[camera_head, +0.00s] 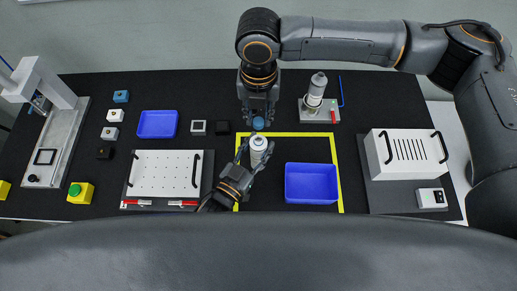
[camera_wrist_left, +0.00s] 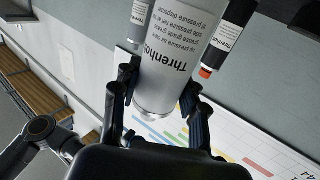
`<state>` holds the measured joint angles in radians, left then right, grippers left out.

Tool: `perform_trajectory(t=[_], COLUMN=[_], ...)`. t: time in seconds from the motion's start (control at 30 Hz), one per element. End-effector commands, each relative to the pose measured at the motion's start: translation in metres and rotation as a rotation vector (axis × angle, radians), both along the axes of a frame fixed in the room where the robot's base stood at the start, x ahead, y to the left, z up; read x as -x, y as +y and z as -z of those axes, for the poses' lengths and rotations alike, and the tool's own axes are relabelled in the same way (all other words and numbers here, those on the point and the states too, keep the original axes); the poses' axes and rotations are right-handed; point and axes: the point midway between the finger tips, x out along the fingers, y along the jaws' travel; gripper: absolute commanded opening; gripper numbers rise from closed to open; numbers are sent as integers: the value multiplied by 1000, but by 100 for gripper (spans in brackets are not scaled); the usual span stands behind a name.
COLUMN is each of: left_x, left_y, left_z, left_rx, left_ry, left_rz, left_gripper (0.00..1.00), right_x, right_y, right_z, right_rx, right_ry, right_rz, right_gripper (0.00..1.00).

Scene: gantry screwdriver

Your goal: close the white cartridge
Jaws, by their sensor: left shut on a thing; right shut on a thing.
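The white cartridge (camera_head: 260,146) is upright over the yellow-outlined mat area. My left gripper (camera_head: 251,158) is shut around its body from the lower left. In the left wrist view the cartridge (camera_wrist_left: 172,60) shows dark printed text, and my left gripper's fingers (camera_wrist_left: 160,95) clasp both sides of it. My right gripper (camera_head: 258,112) points down from above and is shut on a small round blue cap (camera_head: 258,123). The cap is just above the cartridge's top in the head view. Whether a gap separates them I cannot tell.
A blue bin (camera_head: 312,196) stands just right of the cartridge. A second white cartridge (camera_head: 317,88) stands in a grey fixture (camera_head: 318,116) behind. A white perforated plate (camera_head: 163,168) lies left, and a slotted white box (camera_head: 408,148) stands right.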

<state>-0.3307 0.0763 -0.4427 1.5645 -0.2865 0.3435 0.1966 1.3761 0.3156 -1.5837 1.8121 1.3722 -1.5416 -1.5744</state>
Motion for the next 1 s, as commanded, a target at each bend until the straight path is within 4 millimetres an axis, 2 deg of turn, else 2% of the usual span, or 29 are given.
perform_trajectory(t=[0.2, 0.33, 1.0], left_x=[0, 0, 0], left_y=[0, 0, 0], left_z=[0, 0, 1], left_rx=[0, -1, -1], left_ry=[0, 1, 1], left_rz=[0, 0, 0], left_gripper=[0, 0, 0], right_x=[1, 0, 1], right_y=[0, 0, 0], right_z=[33, 46, 52], right_rx=[2, 1, 2], right_ry=[4, 2, 2], right_rz=[1, 1, 3], right_gripper=[18, 18, 18])
